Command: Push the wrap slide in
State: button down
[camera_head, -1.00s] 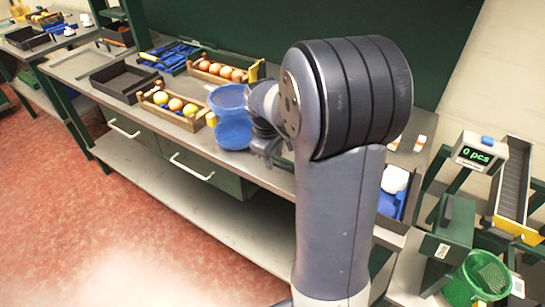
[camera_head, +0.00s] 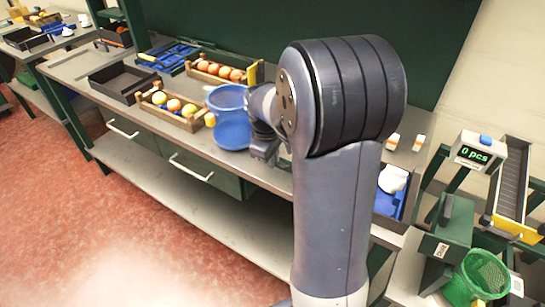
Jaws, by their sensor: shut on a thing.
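My gripper (camera_head: 268,160) hangs low over the front edge of the workbench, just right of two blue bowls. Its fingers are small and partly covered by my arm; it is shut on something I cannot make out. Two grey-green drawer fronts with pale bar handles lie under the bench top, the left drawer (camera_head: 145,140) and the right drawer (camera_head: 212,168). No readable label marks either as the wrap slide, and I cannot tell whether either stands out. The area below and right of my gripper is hidden by my arm.
The upper blue bowl (camera_head: 227,96) and lower blue bowl (camera_head: 232,136) stand close to my gripper. Wooden crates of fruit (camera_head: 168,118) and a black tray (camera_head: 122,84) fill the left bench. A counter reading "0 pcs" (camera_head: 477,154) and a green basket (camera_head: 484,276) are at right.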

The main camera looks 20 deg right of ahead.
jog(key=shift+d, duration=0.1)
jog(key=w+d+p, duration=0.2)
jog(key=w+d, duration=0.2)
jog(key=d, duration=0.2)
jog(key=w+d+p, duration=0.2)
jog(key=w+d, duration=0.2)
jog(key=d, duration=0.3)
jog(key=w+d+p, duration=0.2)
jog(key=w+d, duration=0.3)
jog(key=d, duration=0.1)
jog(key=shift+d+p, duration=0.15)
jog(key=shift+p, duration=0.15)
jog(key=shift+d+r, duration=0.1)
jog(key=shift+d, duration=0.1)
jog(key=shift+w, duration=0.1)
jog(key=c, duration=1.5)
grip_release()
jog(key=shift+d, duration=0.1)
jog(key=shift+o, duration=0.2)
notch_tip(320, 180, up, 10)
jog(key=s+a+b, duration=0.1)
jog(key=shift+a+r+b, duration=0.25)
jog(key=shift+a+b, duration=0.05)
jog(key=shift+a, duration=0.05)
